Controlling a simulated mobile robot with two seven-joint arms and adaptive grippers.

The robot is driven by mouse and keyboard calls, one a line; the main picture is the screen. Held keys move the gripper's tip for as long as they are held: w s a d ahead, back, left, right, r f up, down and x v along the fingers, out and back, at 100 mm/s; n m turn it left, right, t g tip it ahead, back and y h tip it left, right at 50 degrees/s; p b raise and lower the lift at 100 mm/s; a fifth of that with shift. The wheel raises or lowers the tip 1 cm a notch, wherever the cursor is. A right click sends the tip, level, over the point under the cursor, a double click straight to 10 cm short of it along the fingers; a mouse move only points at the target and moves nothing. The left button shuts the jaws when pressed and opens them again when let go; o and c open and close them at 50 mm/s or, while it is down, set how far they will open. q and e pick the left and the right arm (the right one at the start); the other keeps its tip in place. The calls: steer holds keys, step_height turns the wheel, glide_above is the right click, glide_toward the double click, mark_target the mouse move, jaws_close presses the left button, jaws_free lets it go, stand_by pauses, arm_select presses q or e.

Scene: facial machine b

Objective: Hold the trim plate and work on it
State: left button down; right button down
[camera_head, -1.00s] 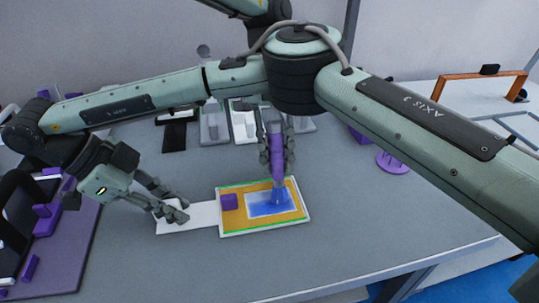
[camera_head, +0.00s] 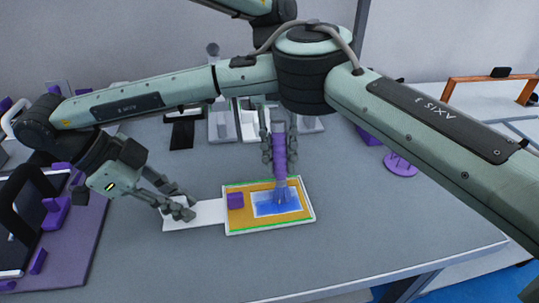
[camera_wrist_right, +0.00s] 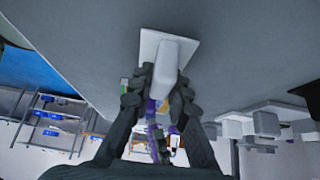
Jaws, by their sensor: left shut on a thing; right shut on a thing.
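The trim plate (camera_head: 236,220) lies on the grey table in the head view. It has a white rim, green edge strips, an orange face, a pale rectangle partly covered in blue, and a purple block (camera_head: 235,200). A white handle (camera_head: 210,212) extends from its left side. My right gripper (camera_head: 180,210) is shut on this handle's left end; the right wrist view shows a white grip (camera_wrist_right: 166,62) between its fingers. My left gripper (camera_head: 279,150) is shut on an upright purple tool (camera_head: 279,160). Its blue lower end (camera_head: 281,196) is at the blue patch; exact contact is unclear.
A purple mat (camera_head: 75,255) with a black-framed item and purple pieces lies at left. Several pale and dark fixtures (camera_head: 222,122) stand behind the plate. A round purple piece (camera_head: 400,165) sits at right. The table front is clear.

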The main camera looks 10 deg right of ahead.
arm_select(q)
steer(key=shift+d, duration=0.5)
steer(key=shift+a, duration=2.1)
step_height(320, 180, up, 8)
steer(key=c, duration=1.9)
jaws_free()
steer(key=shift+c, duration=0.2)
jaws_close()
